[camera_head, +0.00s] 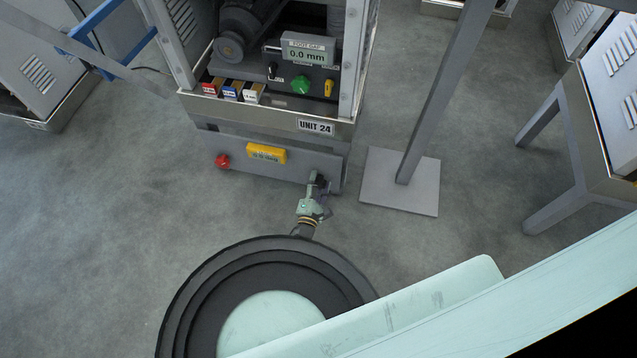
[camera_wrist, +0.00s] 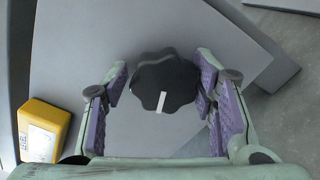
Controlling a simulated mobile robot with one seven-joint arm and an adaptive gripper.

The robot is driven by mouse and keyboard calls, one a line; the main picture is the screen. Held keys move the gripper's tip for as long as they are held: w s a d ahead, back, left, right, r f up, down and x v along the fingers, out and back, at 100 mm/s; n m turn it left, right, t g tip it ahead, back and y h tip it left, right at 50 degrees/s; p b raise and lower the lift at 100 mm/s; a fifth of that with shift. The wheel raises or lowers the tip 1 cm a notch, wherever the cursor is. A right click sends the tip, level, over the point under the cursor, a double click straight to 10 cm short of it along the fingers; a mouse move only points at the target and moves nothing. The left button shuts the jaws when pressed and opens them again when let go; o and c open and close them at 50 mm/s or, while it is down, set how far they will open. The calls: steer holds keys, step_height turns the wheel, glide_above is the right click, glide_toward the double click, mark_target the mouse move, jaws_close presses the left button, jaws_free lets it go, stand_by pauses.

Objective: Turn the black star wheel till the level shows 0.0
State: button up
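The black star wheel (camera_wrist: 165,82), with a white mark on its face, is between the two purple-padded fingers of my gripper (camera_wrist: 162,88) in the wrist view. The fingers are apart, one on each side of the wheel. A small gap shows at the left finger; I cannot tell whether the right pad touches. In the head view my gripper (camera_head: 316,187) is at the lower right of the machine's base, and the wheel is hard to make out there. A yellow level (camera_head: 267,153) sits on the base's front, its reading too small to be sure of; it also shows in the wrist view (camera_wrist: 44,130).
A grey display (camera_head: 308,49) above reads "FOOT GAP 0.0 mm". A green knob (camera_head: 300,85) and a red button (camera_head: 222,161) are on the machine, labelled UNIT 24. A post on a square plate (camera_head: 400,182) stands close to the right. Floor to the left is clear.

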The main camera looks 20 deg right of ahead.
steer(key=shift+s+d+f, duration=0.1)
steer(key=shift+d+f, duration=0.1)
steer(key=shift+a, duration=0.1)
stand_by(0.4)
